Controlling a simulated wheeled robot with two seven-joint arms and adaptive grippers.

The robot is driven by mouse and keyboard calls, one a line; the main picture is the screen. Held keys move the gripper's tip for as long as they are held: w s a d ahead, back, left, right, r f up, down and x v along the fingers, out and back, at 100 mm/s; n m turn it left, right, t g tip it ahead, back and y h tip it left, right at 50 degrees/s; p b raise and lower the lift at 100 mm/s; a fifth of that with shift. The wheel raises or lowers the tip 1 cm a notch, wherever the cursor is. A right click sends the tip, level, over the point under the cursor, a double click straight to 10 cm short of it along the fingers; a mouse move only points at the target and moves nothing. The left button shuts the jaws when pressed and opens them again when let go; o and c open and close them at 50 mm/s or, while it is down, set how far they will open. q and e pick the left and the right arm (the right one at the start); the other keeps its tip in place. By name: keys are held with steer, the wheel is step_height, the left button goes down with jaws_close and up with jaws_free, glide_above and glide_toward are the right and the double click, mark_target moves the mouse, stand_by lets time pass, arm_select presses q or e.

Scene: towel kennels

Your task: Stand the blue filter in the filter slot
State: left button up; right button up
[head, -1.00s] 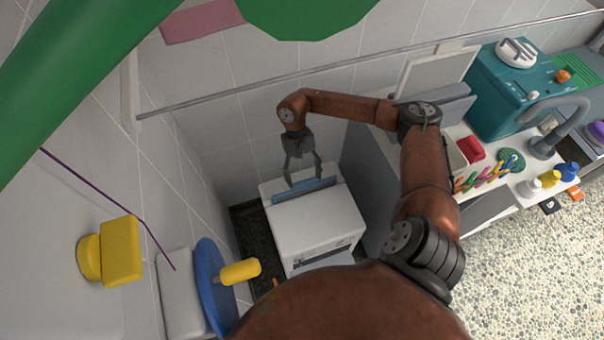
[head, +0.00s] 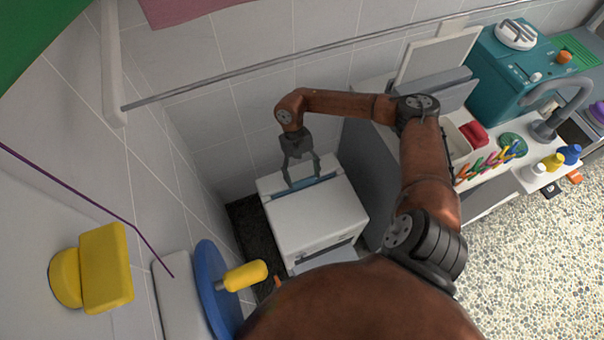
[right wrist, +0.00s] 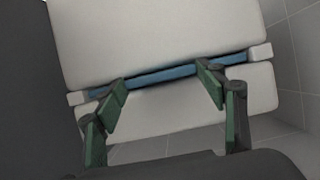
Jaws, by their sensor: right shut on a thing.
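The blue filter (head: 300,188) is a thin blue strip at the slot across the top of the white machine (head: 318,222). In the right wrist view the filter (right wrist: 165,75) lies lengthwise in the slot, between small white end blocks (right wrist: 260,52), with only its upper edge showing. My right gripper (head: 304,182) reaches down from above, its fingers spread along the filter and shut on it. Its green-padded fingers also show in the right wrist view (right wrist: 162,78). The filter's lower part is hidden in the slot. My left gripper is out of view.
A metal rail (head: 330,62) runs along the tiled wall behind. A counter to the right carries a teal machine (head: 515,75), a tap and small bottles. A blue disc (head: 212,290) with a yellow handle and a yellow block (head: 105,268) are at the left.

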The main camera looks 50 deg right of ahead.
steer(key=o, duration=1.7)
steer(key=shift+c, duration=0.2)
steer(key=shift+r, duration=0.1)
